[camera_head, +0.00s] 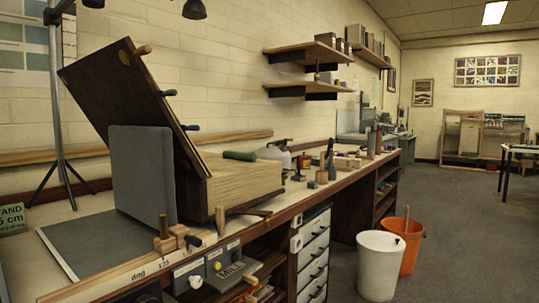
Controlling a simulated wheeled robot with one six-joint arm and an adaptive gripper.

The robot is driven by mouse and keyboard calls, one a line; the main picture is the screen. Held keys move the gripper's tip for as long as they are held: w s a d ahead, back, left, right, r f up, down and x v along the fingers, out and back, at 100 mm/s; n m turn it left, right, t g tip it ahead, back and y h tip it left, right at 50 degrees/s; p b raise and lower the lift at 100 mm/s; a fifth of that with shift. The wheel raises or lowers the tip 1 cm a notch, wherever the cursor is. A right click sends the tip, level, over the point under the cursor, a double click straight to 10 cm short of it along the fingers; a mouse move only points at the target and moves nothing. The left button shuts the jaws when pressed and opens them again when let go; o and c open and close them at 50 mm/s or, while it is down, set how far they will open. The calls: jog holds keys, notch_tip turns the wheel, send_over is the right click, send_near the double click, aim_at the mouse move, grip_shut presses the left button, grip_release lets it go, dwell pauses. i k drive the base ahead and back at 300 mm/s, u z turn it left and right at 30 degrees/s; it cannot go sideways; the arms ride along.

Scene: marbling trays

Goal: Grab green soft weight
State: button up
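A dark green rounded roll (240,156), which looks like the green soft weight, lies on its side on top of a pale layered wooden block (245,182) on the long workbench. It sits near the block's far edge, right of a raised dark wooden board (130,95). Its far side is hidden, and nothing is seen holding it. My gripper is not in this view.
The raised board and an upright grey panel (142,175) stand left of the roll. Small wooden tools (178,238) lie along the bench's front edge. White (380,266) and orange (409,248) buckets stand on the floor at right. Wall shelves (305,52) hang above; floor beyond is open.

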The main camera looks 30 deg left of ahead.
aim_at(244, 157)
jog(key=u, duration=0.25)
jog(key=i, duration=0.8)
jog(key=u, duration=0.5)
